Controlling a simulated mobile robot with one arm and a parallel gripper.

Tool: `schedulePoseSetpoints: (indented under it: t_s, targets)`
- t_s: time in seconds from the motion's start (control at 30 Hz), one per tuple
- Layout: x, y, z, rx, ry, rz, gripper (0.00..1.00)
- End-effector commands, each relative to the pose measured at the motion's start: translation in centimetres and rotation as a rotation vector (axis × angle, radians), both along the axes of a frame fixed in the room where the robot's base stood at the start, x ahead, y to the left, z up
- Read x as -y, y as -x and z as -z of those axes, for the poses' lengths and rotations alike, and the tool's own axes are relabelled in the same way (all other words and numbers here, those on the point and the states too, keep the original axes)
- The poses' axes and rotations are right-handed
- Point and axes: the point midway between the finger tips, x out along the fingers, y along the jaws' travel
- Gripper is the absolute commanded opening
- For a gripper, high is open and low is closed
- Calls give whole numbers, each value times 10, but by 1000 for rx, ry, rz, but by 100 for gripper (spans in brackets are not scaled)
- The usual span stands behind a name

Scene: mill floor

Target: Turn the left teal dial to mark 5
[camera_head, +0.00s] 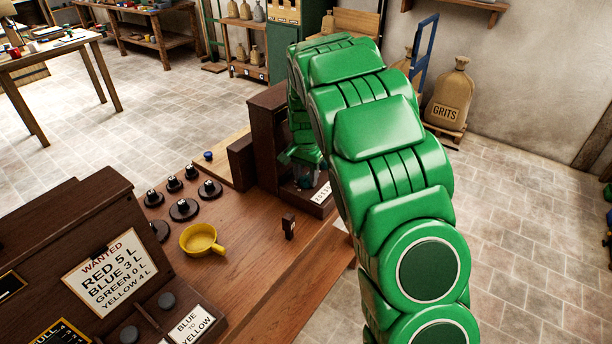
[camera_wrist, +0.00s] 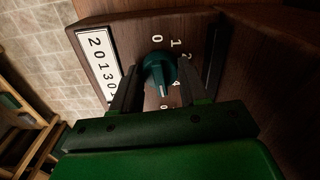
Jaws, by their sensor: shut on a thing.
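In the wrist view a teal dial (camera_wrist: 160,72) sits on a brown wooden panel (camera_wrist: 130,32). White numbers ring it; 0, 1, 2 and 4 can be made out, others are hidden or unclear. A pale pointer line on the dial points toward the bottom of the picture; the mark it meets is not clear. My gripper (camera_wrist: 160,82) is shut on the dial, one dark finger on each side. In the head view my gripper (camera_head: 304,168) is at the dark wooden box (camera_head: 268,120), and the dial is mostly hidden. No second teal dial can be made out.
A white number strip (camera_wrist: 101,62) lies left of the dial. On the bench (camera_head: 250,270) are a yellow cup (camera_head: 201,240), several black knobbed discs (camera_head: 184,209) and a small dark block (camera_head: 289,226). A sign board (camera_head: 108,272) stands at left.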

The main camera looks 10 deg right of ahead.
Motion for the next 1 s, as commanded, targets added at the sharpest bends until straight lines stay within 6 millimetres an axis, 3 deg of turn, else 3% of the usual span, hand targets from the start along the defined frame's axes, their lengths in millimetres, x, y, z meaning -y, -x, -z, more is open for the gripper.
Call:
schedulePoseSetpoints:
  t_s: [0.7,0.73,0.9,1.0]
  targets:
    - [0,-1,-1,2,-1,78,13]
    - [0,-1,-1,2,-1,78,45]
    - [0,0,0,2,-1,78,70]
    - [0,0,0,1,0,78,70]
